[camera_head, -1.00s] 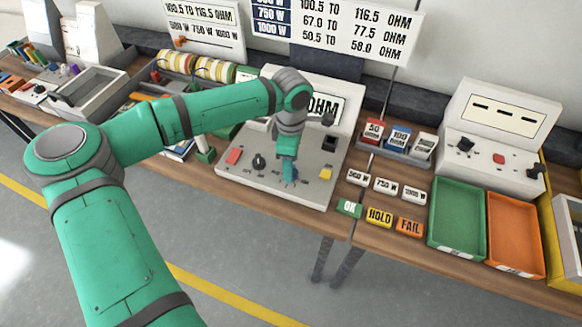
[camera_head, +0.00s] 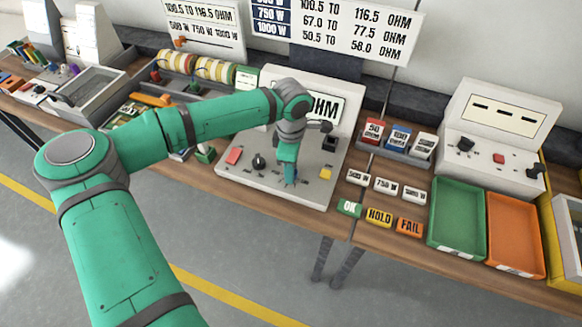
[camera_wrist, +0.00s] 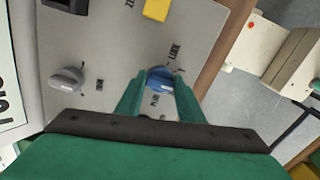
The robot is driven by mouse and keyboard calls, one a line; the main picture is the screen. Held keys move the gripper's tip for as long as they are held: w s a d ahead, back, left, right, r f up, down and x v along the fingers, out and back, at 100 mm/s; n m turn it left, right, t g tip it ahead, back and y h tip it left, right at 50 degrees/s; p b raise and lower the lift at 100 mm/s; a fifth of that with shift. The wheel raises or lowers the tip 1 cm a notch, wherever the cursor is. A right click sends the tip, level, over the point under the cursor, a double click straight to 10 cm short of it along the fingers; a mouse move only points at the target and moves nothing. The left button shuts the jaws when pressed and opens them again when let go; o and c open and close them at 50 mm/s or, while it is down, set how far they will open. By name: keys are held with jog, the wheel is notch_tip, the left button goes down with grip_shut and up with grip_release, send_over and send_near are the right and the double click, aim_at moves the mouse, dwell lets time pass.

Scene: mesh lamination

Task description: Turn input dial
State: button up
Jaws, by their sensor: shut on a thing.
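The blue input dial (camera_wrist: 160,80) sits on the light panel of the meter unit (camera_head: 240,177), beside printed labels, one reading LOCK. My gripper (camera_wrist: 158,92) has its green fingers around the blue dial, one on each side, and is shut on it. In the head view my gripper (camera_head: 289,180) reaches straight down to the panel and mostly hides the dial. A second, grey-black dial (camera_wrist: 67,78) stands on the same panel, apart from my fingers; it also shows in the head view (camera_head: 259,162).
The panel also carries a red button (camera_head: 234,157), a yellow button (camera_head: 325,174) and a black block (camera_head: 329,143). An OHM display (camera_head: 326,108) rises behind. Label blocks, a green tray (camera_head: 457,245) and an orange tray (camera_head: 514,270) lie to the right.

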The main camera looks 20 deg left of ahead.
jog(key=n, duration=0.3)
jog(key=shift+n, duration=2.3)
jog(key=o, duration=1)
notch_tip(320, 180, up, 11)
jog(key=shift+f, duration=0.1)
